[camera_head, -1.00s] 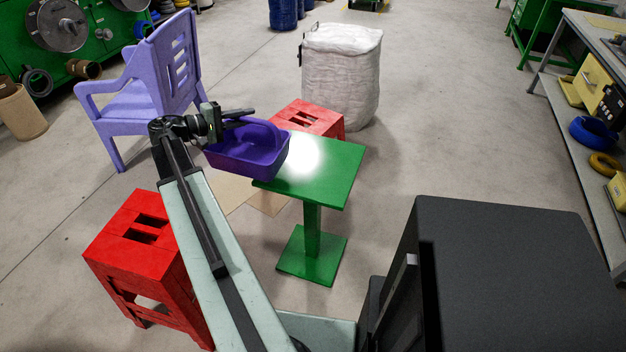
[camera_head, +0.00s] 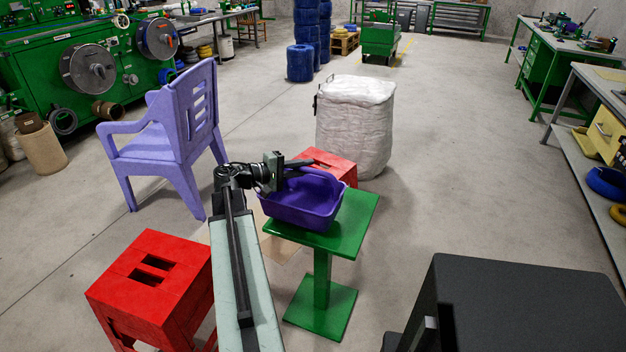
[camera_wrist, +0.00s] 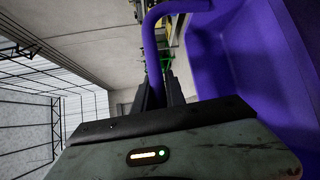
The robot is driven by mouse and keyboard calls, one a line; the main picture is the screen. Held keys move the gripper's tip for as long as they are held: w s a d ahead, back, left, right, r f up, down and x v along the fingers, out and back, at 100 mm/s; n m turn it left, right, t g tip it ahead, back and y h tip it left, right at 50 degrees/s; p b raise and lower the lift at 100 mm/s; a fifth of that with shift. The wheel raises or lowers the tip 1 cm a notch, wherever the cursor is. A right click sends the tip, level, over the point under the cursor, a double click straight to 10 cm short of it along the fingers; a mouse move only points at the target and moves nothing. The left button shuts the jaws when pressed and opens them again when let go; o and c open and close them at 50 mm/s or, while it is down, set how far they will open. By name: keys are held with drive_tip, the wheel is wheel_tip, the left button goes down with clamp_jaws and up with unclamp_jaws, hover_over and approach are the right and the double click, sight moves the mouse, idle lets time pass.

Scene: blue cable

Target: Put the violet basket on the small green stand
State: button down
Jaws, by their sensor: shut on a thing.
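The violet basket (camera_head: 305,205) is an open tub over the left and middle part of the small green stand's top (camera_head: 352,222). I cannot tell whether its bottom touches the top or hangs just above it. My gripper (camera_head: 290,168) is at the basket's back left side, shut on its handle. In the wrist view the basket (camera_wrist: 215,60) fills the right side, and its curved handle (camera_wrist: 152,45) runs down between the dark fingers of my gripper (camera_wrist: 160,88). The basket looks roughly level.
A red stool (camera_head: 150,285) stands at the left front, and another red stool (camera_head: 335,165) is just behind the stand. A white bulk bag (camera_head: 355,125) stands behind that. A lilac chair (camera_head: 170,135) is at the left. Open floor lies to the right of the stand.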

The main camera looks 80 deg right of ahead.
drive_tip(key=f+b, duration=0.1)
drive_tip(key=s+f+b, duration=0.2)
drive_tip(key=f+b, duration=0.1)
drive_tip(key=shift+s+d, duration=0.15)
drive_tip(key=shift+d, duration=0.15)
drive_tip(key=c, duration=1.4)
unclamp_jaws()
drive_tip(key=shift+o, duration=0.2)
drive_tip(key=shift+r, duration=0.1)
drive_tip(key=p+v, duration=0.2)
drive_tip(key=v, duration=1)
